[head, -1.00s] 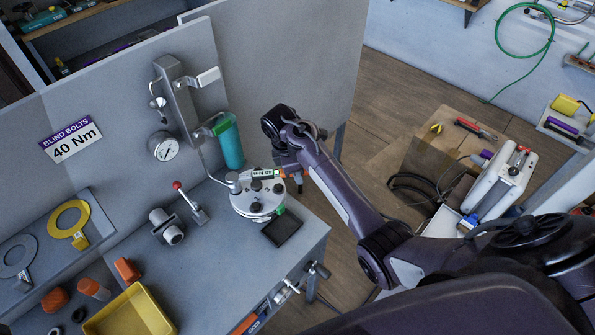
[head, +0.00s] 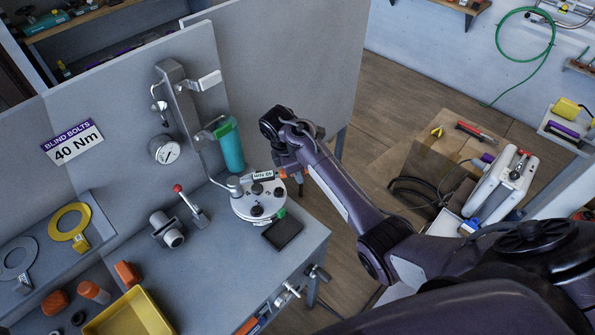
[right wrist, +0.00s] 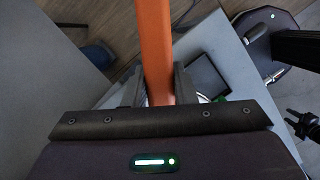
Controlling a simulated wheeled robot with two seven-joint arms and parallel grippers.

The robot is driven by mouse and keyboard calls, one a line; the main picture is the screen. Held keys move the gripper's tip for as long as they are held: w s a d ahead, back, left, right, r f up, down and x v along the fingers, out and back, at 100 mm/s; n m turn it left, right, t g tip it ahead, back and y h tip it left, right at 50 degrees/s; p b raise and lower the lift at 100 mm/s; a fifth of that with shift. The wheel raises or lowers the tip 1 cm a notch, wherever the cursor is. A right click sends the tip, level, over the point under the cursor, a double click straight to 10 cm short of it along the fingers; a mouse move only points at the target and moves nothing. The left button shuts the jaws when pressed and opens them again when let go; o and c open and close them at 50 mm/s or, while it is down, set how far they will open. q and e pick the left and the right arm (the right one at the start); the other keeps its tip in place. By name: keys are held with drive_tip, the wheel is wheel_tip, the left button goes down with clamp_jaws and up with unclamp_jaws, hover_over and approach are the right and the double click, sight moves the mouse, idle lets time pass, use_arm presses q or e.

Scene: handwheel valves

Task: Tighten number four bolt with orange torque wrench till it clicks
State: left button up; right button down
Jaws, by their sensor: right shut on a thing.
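My right gripper (head: 289,172) is at the right side of the round pale flange (head: 243,208) on the bench. It is shut on the orange torque wrench (right wrist: 155,45), whose handle runs between the fingers in the right wrist view. In the head view the wrench is mostly hidden by my arm. A small display (head: 262,175) shows at the wrench's head end, over the flange; its text is too small to read surely. Several dark bolts stand on the flange. I cannot read their numbers or tell which one the wrench sits on. My left gripper is out of view.
A black square pad (head: 283,232) lies in front of the flange. A teal cylinder (head: 230,147) and a gauge (head: 164,149) stand behind it. A red-knobbed lever (head: 190,203) is to the left. A yellow tray (head: 130,315) and orange parts sit at front left. A sign (head: 73,143) reads 40 Nm.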

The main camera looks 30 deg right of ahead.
drive_tip(key=shift+r, duration=0.85)
idle(0.5)
